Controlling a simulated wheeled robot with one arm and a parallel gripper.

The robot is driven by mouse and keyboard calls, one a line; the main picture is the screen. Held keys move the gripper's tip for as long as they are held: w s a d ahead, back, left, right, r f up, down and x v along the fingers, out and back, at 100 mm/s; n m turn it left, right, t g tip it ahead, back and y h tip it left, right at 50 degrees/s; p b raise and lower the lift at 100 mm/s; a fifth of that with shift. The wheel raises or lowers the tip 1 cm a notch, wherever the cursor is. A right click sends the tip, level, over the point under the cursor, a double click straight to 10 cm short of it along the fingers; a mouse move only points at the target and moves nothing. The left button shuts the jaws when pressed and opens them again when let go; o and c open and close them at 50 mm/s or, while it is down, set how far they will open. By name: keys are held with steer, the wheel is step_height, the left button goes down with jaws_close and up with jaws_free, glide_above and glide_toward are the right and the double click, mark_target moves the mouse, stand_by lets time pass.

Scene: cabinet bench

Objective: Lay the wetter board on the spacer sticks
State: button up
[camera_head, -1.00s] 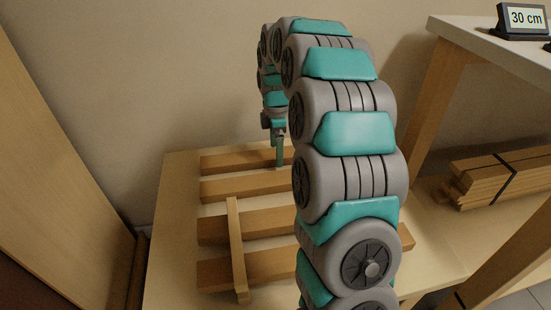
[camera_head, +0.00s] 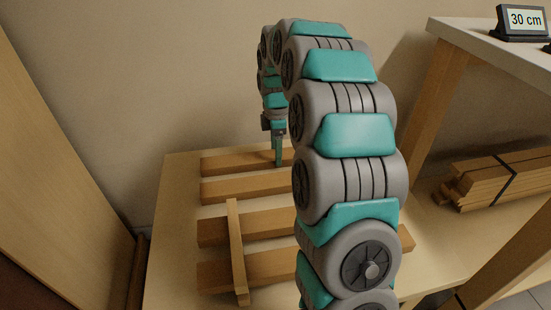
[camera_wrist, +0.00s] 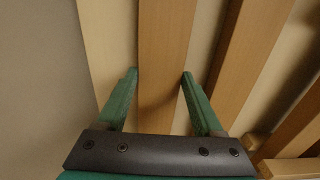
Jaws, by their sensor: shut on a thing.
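My gripper (camera_head: 279,163) reaches down at the farthest wooden board (camera_head: 228,163) on the table. In the wrist view my gripper (camera_wrist: 160,72) has its green fingers on both sides of this board (camera_wrist: 165,40), shut on it. The board appears to lie flat. Three similar pieces, a second (camera_head: 240,189), a third (camera_head: 212,232) and a front one (camera_head: 212,276), lie roughly parallel nearer the camera. A thinner stick (camera_head: 236,245) lies across the two nearest. I cannot tell which board is wetter. My arm hides the right parts of the pieces.
The pale table (camera_head: 175,210) has bare room at its left side. A strapped bundle of wood (camera_head: 500,178) lies at right. A white shelf (camera_head: 480,45) with a "30 cm" display (camera_head: 524,18) stands above it. A wooden panel (camera_head: 60,150) rises at left.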

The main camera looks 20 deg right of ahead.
step_height(320, 180, up, 10)
steer(key=p, duration=0.4)
stand_by(0.6)
